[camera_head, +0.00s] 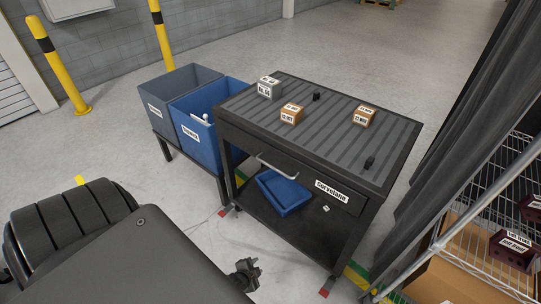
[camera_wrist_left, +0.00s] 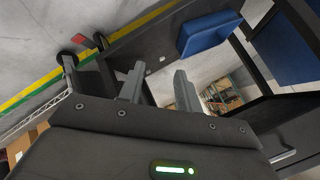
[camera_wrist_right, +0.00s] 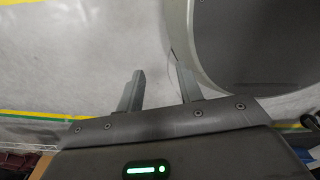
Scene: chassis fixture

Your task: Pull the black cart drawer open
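The black cart (camera_head: 340,140) stands in the middle of the head view with a ribbed top. Its drawer front carries a white label (camera_head: 332,192) and a light bar handle (camera_head: 277,166); the drawer looks shut. My left gripper (camera_head: 250,272) is low in front of the cart, apart from the handle. In the left wrist view its two fingers (camera_wrist_left: 158,88) are spread with nothing between them. My right gripper (camera_wrist_right: 159,88) shows only in its own wrist view, its fingers apart and empty over the floor.
Boxes (camera_head: 291,114) and small black objects stand on the cart top. A blue tray (camera_head: 283,192) lies on its lower shelf. Grey (camera_head: 165,100) and blue (camera_head: 198,136) bins stand left of the cart; a wire rack (camera_head: 480,240) is at right. Floor in front is clear.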

